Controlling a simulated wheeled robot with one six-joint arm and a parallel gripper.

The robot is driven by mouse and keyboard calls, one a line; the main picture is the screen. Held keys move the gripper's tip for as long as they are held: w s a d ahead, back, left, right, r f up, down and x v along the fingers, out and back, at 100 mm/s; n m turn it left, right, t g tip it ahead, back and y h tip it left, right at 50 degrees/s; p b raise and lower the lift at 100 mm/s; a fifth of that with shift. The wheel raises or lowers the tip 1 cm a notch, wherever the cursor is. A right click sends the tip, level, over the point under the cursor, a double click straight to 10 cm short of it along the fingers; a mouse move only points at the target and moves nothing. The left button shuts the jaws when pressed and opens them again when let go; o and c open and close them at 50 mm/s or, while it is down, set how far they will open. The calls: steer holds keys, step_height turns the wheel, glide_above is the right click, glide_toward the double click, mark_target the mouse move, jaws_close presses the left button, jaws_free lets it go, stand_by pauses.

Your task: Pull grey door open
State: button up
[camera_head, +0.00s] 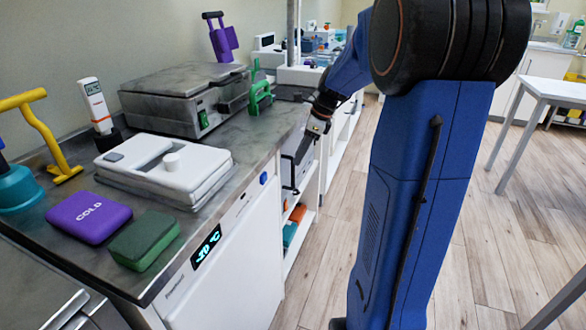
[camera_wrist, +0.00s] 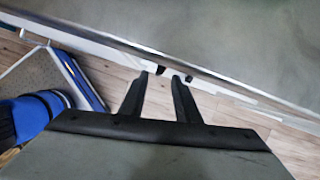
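My gripper (camera_head: 304,150) reaches down beside the front edge of the grey worktop, just past the white cooling unit, in the head view. In the wrist view its two dark fingers (camera_wrist: 163,92) are apart, with a gap between them and nothing clearly held. Their tips lie close to the worktop's edge and a pale strip below it. A dark grey, frame-like edge (camera_head: 287,172) shows under the gripper. I cannot tell whether it belongs to the grey door or whether the fingers touch it. The door's face is not clearly visible.
The grey worktop (camera_head: 73,175) carries a purple cold pack (camera_head: 88,217), a green block (camera_head: 145,240), a white lidded device (camera_head: 165,165) and a grey lidded machine (camera_head: 170,90). The white cooling unit (camera_head: 235,270) stands below. Open wooden floor (camera_head: 325,250) lies right of the cabinets; a white table (camera_head: 555,90) is farther right.

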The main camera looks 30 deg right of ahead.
glide_above(293, 185)
steer(key=f, duration=0.6)
steer(key=shift+w+d, duration=0.2)
steer(key=shift+w, duration=0.15)
jaws_close()
